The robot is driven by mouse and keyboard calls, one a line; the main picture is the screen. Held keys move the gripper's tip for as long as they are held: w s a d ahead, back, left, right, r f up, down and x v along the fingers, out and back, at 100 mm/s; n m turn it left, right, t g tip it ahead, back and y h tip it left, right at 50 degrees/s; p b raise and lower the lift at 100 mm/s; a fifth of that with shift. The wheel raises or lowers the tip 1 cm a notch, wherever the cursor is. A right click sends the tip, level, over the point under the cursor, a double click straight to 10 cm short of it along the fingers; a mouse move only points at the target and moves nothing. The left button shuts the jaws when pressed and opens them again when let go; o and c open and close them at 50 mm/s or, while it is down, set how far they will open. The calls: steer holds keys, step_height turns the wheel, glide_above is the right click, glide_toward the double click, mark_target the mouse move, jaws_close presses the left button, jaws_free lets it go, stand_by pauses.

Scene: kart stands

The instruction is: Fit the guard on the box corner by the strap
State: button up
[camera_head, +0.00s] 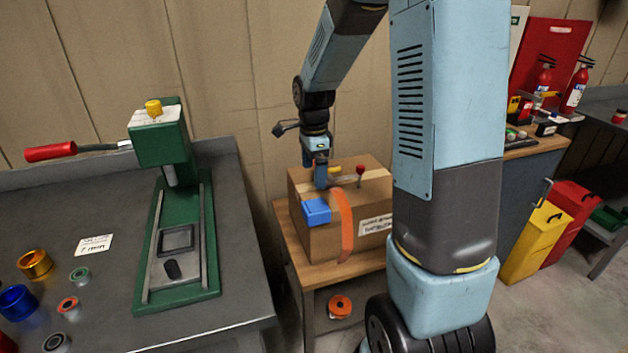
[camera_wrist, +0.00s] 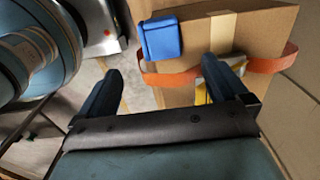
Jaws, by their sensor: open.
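A cardboard box (camera_head: 310,238) carries an orange strap (camera_head: 346,235) that runs over its top edge and down the side. The blue guard (camera_head: 316,211) sits at the box's upper edge, just left of the strap in the head view. In the wrist view the guard (camera_wrist: 160,38) lies at the box's edge with the strap (camera_wrist: 170,78) right beside it; I cannot tell whether they touch. My gripper (camera_head: 321,181) is above the box near the guard. In the wrist view its fingers (camera_wrist: 162,68) are spread with nothing between them. A yellow part (camera_wrist: 204,92) shows behind the right finger.
The box stands on a wooden stand (camera_head: 300,270); an orange roll (camera_head: 340,306) lies on its lower shelf. A red-knobbed lever (camera_head: 360,171) rises from the box top. A workbench (camera_head: 110,190) with a green press (camera_head: 160,140) is at left. Yellow (camera_head: 533,242) and red bins stand right.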

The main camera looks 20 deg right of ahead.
steer(key=s+r+n+t, duration=0.3)
steer(key=s+r+n, duration=0.7)
steer(key=r, duration=0.4)
steer(key=s+r+n+t, duration=0.1)
steer(key=s+r+n, duration=0.1)
steer(key=s+n, duration=0.2)
steer(key=s+r+n+t, duration=0.1)
steer(key=s+r+n, duration=0.2)
steer(key=s, duration=0.8)
steer(key=shift+n+t, duration=0.3)
steer(key=shift+n, duration=0.2)
